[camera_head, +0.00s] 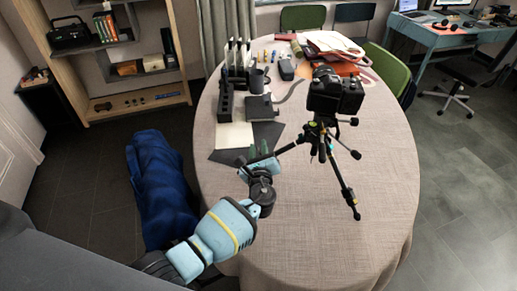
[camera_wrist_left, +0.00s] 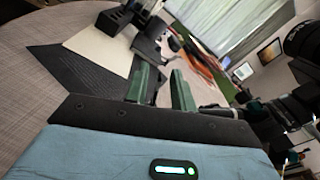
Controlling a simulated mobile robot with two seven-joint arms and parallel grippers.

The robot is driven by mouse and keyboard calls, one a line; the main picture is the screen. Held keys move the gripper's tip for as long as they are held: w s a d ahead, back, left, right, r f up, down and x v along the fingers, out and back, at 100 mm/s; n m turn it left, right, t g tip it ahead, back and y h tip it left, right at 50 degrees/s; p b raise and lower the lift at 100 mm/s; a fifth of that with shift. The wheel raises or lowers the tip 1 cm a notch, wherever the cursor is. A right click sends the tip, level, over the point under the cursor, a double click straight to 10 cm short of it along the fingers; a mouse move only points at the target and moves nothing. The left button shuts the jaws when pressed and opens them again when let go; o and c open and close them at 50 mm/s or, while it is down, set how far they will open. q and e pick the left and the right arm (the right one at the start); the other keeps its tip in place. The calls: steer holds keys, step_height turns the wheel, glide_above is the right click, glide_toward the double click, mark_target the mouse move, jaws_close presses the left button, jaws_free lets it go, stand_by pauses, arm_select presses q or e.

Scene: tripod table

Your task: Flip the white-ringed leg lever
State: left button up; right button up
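A small black tripod (camera_head: 322,142) with a camera (camera_head: 335,95) on top stands on the oval table. One leg (camera_head: 343,185) reaches toward the front right and another points left toward my left gripper. I cannot make out a white ring on any lever at this size. My left gripper (camera_head: 257,148) is just left of the tripod, its green fingers apart with nothing between them. In the left wrist view the open fingers (camera_wrist_left: 164,88) point past the tripod's dark parts (camera_wrist_left: 285,110), which are at the right edge. My right gripper is not in view.
The table (camera_head: 310,240) is bare at the front and right. Behind my left gripper lie a dark mat (camera_head: 228,156), a white sheet (camera_head: 234,135) and a black organizer (camera_head: 225,103). Papers and folders (camera_head: 330,42) are at the far end. Chairs stand beyond.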

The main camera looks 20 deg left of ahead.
arm_select(q)
steer(key=shift+s+d, duration=0.15)
steer(key=shift+s, duration=0.3)
steer(key=v, duration=0.6)
steer(key=shift+s+p, duration=0.4)
steer(key=shift+p, duration=0.05)
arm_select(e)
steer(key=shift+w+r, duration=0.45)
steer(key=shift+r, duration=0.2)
arm_select(q)
steer(key=shift+d, duration=0.15)
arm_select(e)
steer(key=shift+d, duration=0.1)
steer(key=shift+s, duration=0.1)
